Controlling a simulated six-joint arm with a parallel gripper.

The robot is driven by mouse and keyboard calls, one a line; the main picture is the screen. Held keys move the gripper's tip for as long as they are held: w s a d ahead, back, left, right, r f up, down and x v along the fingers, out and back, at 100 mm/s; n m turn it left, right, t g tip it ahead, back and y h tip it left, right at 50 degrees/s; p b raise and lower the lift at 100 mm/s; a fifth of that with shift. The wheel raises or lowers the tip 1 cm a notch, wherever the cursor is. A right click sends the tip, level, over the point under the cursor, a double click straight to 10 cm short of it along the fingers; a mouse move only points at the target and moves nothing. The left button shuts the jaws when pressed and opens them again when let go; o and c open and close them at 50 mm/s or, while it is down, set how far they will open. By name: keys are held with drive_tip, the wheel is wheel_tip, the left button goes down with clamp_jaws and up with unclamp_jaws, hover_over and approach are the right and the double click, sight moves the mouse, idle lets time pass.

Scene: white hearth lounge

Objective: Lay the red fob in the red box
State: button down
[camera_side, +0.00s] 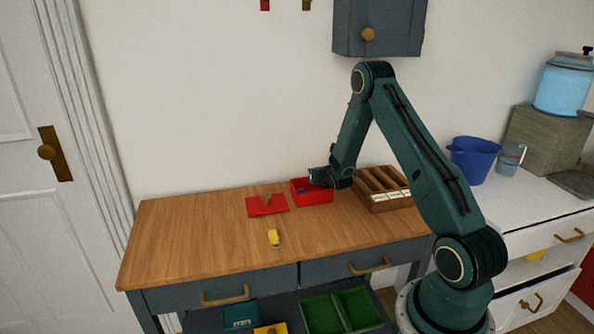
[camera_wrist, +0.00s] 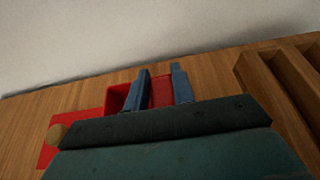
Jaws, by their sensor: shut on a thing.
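The red box (camera_side: 318,197) stands open on the wooden table, near the wall. My gripper (camera_side: 302,189) is at the box, with its blue fingers over or inside the opening; I cannot tell how deep. In the wrist view the fingers (camera_wrist: 162,88) are a little apart, with red between them. My gripper is shut on the red fob, but the fob is hard to tell from the red box behind it. The box also shows in the wrist view (camera_wrist: 117,97), partly hidden by my gripper.
A yellow fob-like piece (camera_side: 274,239) lies nearer the front. A wooden divided tray (camera_side: 379,205) with white labels stands close on the right. The table's left part is clear.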

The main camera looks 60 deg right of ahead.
drive_tip(key=shift+f, duration=0.6)
drive_tip(key=c, duration=1.2)
unclamp_jaws()
drive_tip(key=shift+r, duration=0.2)
drive_tip(key=shift+r, duration=0.5)
drive_tip(key=shift+v, duration=5.95)
